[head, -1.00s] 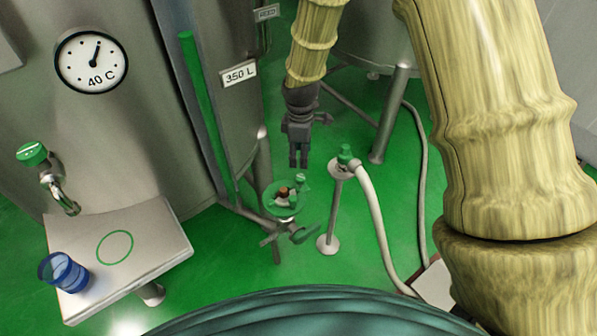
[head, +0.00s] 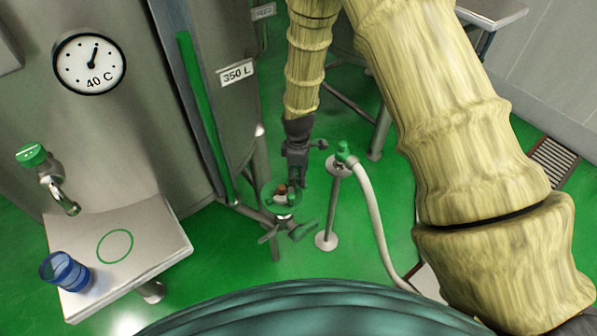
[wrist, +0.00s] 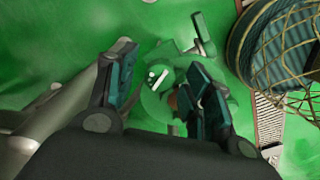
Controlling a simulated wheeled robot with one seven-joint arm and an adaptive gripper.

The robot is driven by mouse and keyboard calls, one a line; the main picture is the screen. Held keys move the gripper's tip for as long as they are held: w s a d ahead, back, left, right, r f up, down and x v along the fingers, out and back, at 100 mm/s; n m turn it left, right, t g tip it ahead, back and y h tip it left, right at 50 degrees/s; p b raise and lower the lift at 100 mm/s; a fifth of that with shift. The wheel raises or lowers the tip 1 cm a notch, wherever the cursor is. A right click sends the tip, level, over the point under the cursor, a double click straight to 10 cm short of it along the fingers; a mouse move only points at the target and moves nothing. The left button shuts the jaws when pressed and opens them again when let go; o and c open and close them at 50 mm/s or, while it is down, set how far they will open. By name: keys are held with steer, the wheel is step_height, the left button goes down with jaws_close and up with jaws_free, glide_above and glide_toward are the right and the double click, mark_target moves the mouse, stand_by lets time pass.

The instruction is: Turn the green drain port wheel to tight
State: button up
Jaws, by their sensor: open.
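The green drain port wheel (head: 268,198) sits on a metal fitting low in front of the grey tank. A brown-red part and a green knob show at its middle, partly behind my gripper. My gripper (head: 295,181) points down just above the wheel's right side. In the wrist view, my gripper (wrist: 160,84) has its two dark fingers spread apart. The green wheel (wrist: 150,104) shows between and beyond them, with a white mark on it. I cannot tell whether a finger touches the wheel. Nothing is held.
A post (head: 330,215) with a green-topped valve (head: 343,152) and a pale hose (head: 378,225) stands just right of the wheel. The tank (head: 215,90) rises behind it. A blue cup (head: 66,272) stands on a metal shelf (head: 165,255) at left.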

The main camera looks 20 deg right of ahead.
steer(key=shift+c, duration=0.2)
steer(key=c, duration=1)
